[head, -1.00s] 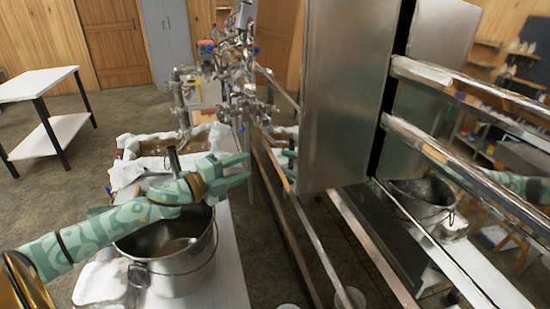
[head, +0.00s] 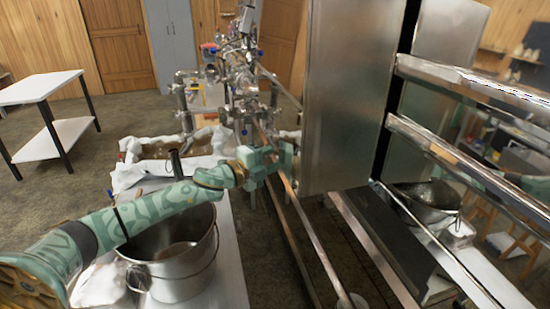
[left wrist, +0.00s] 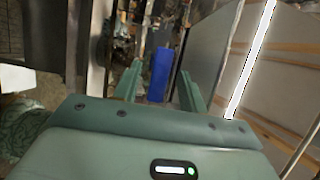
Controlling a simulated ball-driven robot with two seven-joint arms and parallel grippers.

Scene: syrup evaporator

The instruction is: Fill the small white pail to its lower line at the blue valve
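My left gripper (head: 280,158) reaches in from the left in the head view, beside the steel evaporator's pipes and rails. In the left wrist view my left gripper (left wrist: 160,90) is open, its two fingers apart. A blue upright block, likely the blue valve's handle (left wrist: 160,74), shows between the fingers; I cannot tell whether it lies between them or just beyond, and no contact shows. In the head view a small blue part (head: 244,131) shows on the pipework near the gripper. My right gripper is out of view.
A large steel pot with a bail (head: 180,275) stands on a white bench (head: 232,285) under my left forearm. Tall steel panels (head: 345,95) and long rails (head: 470,165) stand to the right. A white two-tier table (head: 42,86) is at the far left, with open floor around it.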

